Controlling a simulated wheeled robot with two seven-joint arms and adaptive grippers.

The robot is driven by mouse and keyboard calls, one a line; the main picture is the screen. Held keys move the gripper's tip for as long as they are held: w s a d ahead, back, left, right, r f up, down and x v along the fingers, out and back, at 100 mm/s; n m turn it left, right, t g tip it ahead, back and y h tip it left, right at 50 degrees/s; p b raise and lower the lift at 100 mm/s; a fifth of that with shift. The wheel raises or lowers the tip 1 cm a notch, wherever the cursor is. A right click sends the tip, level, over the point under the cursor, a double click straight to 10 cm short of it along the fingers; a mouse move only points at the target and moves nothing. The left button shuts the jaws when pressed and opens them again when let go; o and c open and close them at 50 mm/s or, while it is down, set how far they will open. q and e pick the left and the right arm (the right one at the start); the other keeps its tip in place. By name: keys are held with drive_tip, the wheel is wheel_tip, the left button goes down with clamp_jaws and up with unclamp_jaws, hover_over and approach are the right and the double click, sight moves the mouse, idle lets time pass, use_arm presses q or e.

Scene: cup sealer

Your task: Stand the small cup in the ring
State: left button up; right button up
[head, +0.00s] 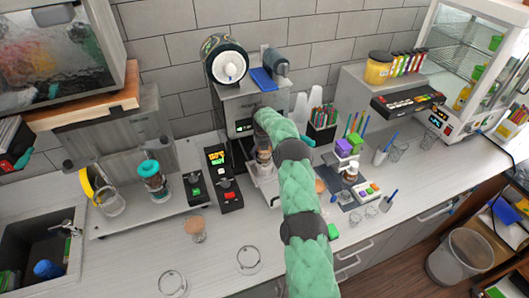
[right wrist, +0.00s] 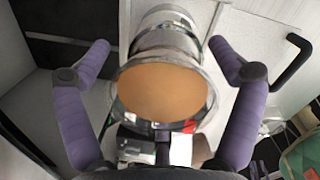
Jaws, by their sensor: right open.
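The small cup (right wrist: 162,90), filled with an orange-brown content, shows in the right wrist view between the fingers of my right gripper (right wrist: 160,52). In the head view the cup (head: 264,154) stands at the front of the sealer (head: 250,100), partly hidden by my green-sleeved right arm. My left gripper is not in view.
A brown-filled cup (head: 198,227) and clear glasses (head: 248,260) stand on the counter at front left. A black control panel (head: 224,180) is left of the sealer. Coloured blocks (head: 345,148) and pen cups stand to the right. A sink (head: 40,240) is at far left.

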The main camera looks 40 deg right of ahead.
drive_tip(key=shift+r, duration=0.2)
drive_tip(key=r, duration=0.4)
drive_tip(key=r+b, duration=0.1)
drive_tip(key=r, duration=0.3)
drive_tip(key=a+r, duration=0.1)
drive_tip(key=r, duration=0.3)
drive_tip(key=shift+s+b, duration=0.35)
